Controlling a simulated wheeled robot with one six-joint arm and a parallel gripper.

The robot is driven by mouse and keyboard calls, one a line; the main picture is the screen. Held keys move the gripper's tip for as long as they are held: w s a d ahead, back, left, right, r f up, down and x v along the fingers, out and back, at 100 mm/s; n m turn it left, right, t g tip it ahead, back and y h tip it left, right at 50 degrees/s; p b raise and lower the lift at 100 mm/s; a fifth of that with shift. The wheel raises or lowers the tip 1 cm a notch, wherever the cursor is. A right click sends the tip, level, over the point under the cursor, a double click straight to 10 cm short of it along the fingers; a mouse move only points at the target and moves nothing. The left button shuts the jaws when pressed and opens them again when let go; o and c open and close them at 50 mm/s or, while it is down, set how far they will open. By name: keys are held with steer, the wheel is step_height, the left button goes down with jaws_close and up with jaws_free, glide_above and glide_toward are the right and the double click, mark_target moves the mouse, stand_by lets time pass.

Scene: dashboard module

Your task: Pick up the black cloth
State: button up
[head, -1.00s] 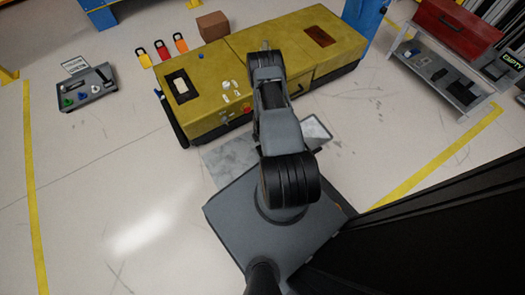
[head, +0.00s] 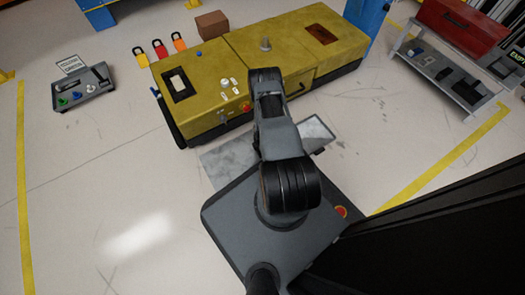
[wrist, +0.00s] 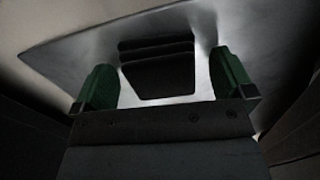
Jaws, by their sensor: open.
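In the wrist view, a black folded cloth (wrist: 157,68) with several stacked layers lies on a shiny grey metal surface (wrist: 80,52). My gripper (wrist: 163,80) is open, with one green fingertip to the left of the cloth and one to the right. The cloth shows between and just beyond the fingers, and I see no contact with it. In the head view the cloth and my gripper are hidden behind my arm.
A grey tray (head: 85,91) lies on the floor at left. A shelf (head: 450,85) with a red toolbox (head: 460,27) stands at right.

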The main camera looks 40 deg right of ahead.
steer(key=shift+c, duration=0.4)
steer(key=c, duration=0.9)
steer(key=shift+r, duration=0.1)
